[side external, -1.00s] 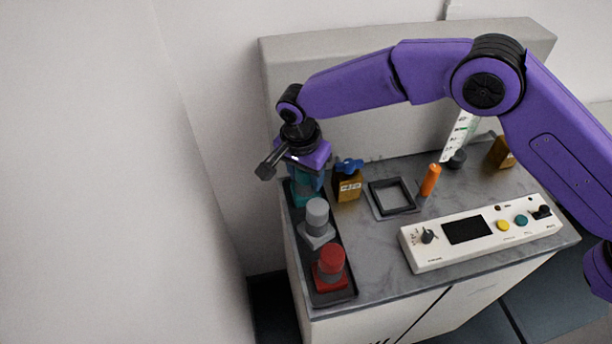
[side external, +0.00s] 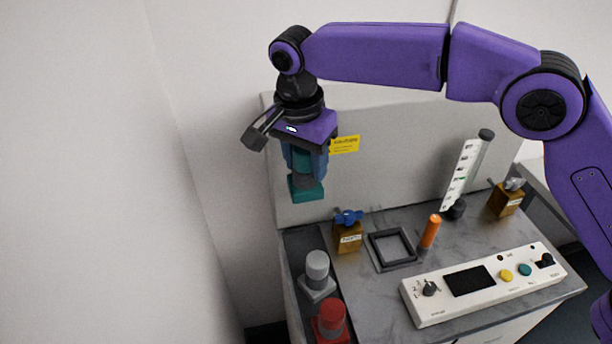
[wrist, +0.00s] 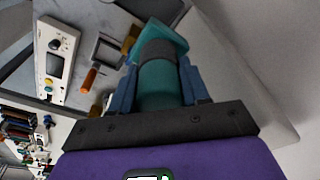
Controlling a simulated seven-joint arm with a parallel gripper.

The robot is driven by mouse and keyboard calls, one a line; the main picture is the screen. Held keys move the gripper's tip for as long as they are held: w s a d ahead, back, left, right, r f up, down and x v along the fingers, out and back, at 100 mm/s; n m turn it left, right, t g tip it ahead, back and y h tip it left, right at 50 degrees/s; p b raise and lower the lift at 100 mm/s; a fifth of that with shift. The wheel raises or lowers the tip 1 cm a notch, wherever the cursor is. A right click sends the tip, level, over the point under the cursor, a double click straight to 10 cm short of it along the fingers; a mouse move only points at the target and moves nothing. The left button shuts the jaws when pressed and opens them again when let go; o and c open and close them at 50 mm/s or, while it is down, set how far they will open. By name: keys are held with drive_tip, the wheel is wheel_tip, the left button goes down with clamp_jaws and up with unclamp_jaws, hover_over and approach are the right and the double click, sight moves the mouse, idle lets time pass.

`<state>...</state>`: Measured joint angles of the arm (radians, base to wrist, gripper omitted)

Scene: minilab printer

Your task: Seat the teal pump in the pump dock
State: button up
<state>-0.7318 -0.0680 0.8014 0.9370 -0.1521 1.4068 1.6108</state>
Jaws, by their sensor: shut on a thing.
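The teal pump (side external: 306,187) hangs upright in my gripper (side external: 304,160), raised above the back left of the bench in the side view. Its square teal base points down and it has a dark grey band. In the wrist view my gripper's blue fingers (wrist: 160,88) are shut on both sides of the teal pump (wrist: 160,90). The pump dock appears to be the square dark frame (side external: 392,249) on the bench top. It looks empty and lies to the right of and below the pump. It also shows in the wrist view (wrist: 106,52).
A dark tray (side external: 299,240) at the left holds a grey pump (side external: 317,270) and a red pump (side external: 331,318). A brass block with a blue handle (side external: 347,232) stands between tray and dock. An orange post (side external: 430,232), clear tube (side external: 462,175) and control panel (side external: 484,284) are further right.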

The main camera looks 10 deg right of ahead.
drive_tip(key=shift+r, duration=0.35)
